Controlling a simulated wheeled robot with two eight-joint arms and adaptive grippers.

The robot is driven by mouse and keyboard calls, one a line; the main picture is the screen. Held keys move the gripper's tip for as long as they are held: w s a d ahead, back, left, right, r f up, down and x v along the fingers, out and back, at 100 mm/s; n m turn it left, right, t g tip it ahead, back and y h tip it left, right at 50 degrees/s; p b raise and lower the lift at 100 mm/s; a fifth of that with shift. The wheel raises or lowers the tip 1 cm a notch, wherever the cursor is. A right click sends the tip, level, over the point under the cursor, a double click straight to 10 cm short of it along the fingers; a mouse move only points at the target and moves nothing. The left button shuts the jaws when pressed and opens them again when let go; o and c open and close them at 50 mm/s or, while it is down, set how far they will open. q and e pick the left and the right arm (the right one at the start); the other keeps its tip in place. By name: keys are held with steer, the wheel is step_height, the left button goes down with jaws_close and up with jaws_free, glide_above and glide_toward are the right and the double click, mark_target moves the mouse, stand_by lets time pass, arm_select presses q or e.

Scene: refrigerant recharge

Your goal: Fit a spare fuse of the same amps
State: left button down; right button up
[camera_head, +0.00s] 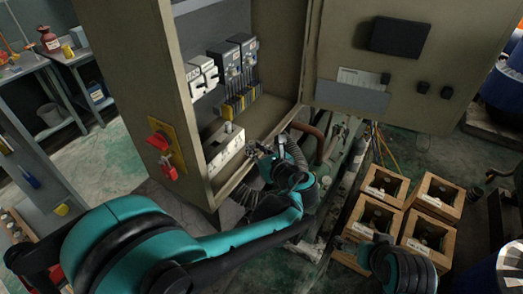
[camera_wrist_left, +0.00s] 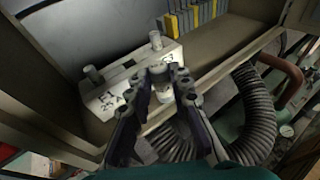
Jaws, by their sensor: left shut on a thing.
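A white spare-fuse rack (camera_head: 224,150) sits on the floor of the open cabinet. It also shows in the left wrist view (camera_wrist_left: 104,103), with amp labels too small to read surely and two pale fuses standing in it, one at the left (camera_wrist_left: 94,74) and one at the back (camera_wrist_left: 155,40). My left gripper (camera_head: 262,150) is at the rack's right end, shut on a pale cylindrical fuse (camera_wrist_left: 163,88) between its fingertips. I cannot tell whether that fuse is clear of the rack. White fuse holders (camera_head: 202,77) are on the cabinet's back wall. My right gripper (camera_head: 347,247) is low; its jaws are unclear.
The cabinet door (camera_head: 400,85) stands open at the right. Dark modules (camera_head: 232,58) and yellow-grey terminals (camera_head: 240,103) are inside. A red switch (camera_head: 160,141) is on the cabinet's side. Corrugated hoses (camera_wrist_left: 256,112) run beside the rack. Wooden crates (camera_head: 437,198) stand on the floor at the right.

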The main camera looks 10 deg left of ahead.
arm_select(q)
steer(key=shift+w+a, duration=1.65)
steer(key=shift+a, duration=3.05)
glide_above(218, 148)
steer(key=shift+w+a+f, duration=0.1)
steer(key=shift+a+f, duration=0.1)
steer(key=shift+f, duration=0.25)
steer(key=shift+f+b, duration=0.4)
steer(key=shift+b, duration=0.05)
steer(key=shift+d, duration=0.1)
steer(key=shift+d, duration=0.1)
steer(key=shift+f+b, duration=0.95)
steer(key=shift+f, duration=0.1)
steer(key=c, duration=1.3)
jaws_free()
